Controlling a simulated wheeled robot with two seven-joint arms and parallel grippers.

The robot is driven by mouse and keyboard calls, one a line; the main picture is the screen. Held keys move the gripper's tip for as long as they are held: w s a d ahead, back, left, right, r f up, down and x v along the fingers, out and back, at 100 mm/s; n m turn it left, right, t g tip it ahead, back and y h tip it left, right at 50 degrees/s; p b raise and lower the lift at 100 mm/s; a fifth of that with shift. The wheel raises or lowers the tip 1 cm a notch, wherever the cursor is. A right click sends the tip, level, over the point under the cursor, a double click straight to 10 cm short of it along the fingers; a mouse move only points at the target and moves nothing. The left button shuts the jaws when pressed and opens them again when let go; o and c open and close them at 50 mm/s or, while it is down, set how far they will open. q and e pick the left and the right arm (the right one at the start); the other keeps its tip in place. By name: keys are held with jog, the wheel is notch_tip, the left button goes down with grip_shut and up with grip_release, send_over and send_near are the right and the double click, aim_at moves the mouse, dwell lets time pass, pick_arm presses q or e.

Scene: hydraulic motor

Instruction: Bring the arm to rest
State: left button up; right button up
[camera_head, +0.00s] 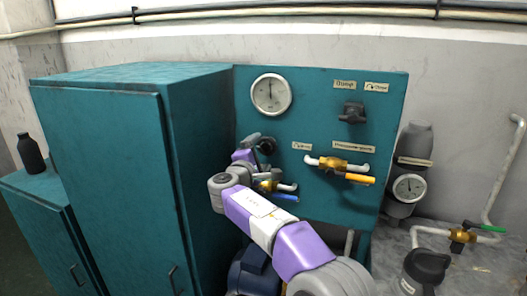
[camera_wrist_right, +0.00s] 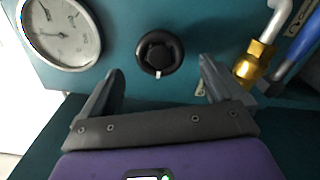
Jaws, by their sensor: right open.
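My right arm (camera_head: 262,218), purple and grey, reaches up to the teal panel (camera_head: 315,100). My right gripper (camera_head: 254,143) is by the round black knob (camera_head: 267,146) on the panel's left side. In the right wrist view, my right gripper (camera_wrist_right: 160,72) is open, with its two grey fingers spread and nothing between them. The black knob (camera_wrist_right: 160,53) lies just ahead of the gap, apart from both fingers. My left gripper is not in view.
A dial gauge (camera_head: 271,94) is above the knob. A yellow-handled valve (camera_head: 345,170) is to the right and a blue-handled valve (camera_head: 285,197) sits low behind my arm. A teal cabinet (camera_head: 110,150) stands left. A grey cylinder with a gauge (camera_head: 409,188) stands right.

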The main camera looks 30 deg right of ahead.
jog(key=shift+v, duration=0.95)
jog(key=w+a+f+n+g+y+p, duration=0.1)
jog(key=a+f+g+y, duration=0.15)
jog(key=f, duration=0.95)
jog(key=w+a+f+n+g+y, duration=0.1)
jog(key=a+f+y, duration=0.25)
jog(key=f, duration=0.85)
jog(key=s+a+f+m+g+y+p, duration=0.1)
jog(key=s+a+f+g+y, duration=0.2)
jog(key=f, duration=0.5)
jog(key=s+a+f+m+y+p, duration=0.1)
jog(key=s+a+f+y, duration=0.2)
jog(key=f, duration=0.5)
jog(key=s+a+f+m+g+y+p, duration=0.1)
jog(key=s+a+f+m+g+y, duration=0.2)
jog(key=s+f, duration=0.35)
jog(key=s+a+f+m+g+y, duration=0.1)
jog(key=s+a+f+m, duration=0.1)
jog(key=s+a+f, duration=0.5)
jog(key=s+a+f+m+y+p, duration=0.1)
jog(key=s+a+f+m+p, duration=0.1)
jog(key=s+m, duration=0.7)
jog(key=s+f, duration=0.1)
jog(key=s, duration=0.7)
jog(key=shift+m+g+y, duration=0.3)
jog(key=shift+g+y, duration=0.05)
jog(key=shift+y, duration=0.05)
jog(key=shift+w+a, duration=0.1)
jog(key=shift+a, duration=0.05)
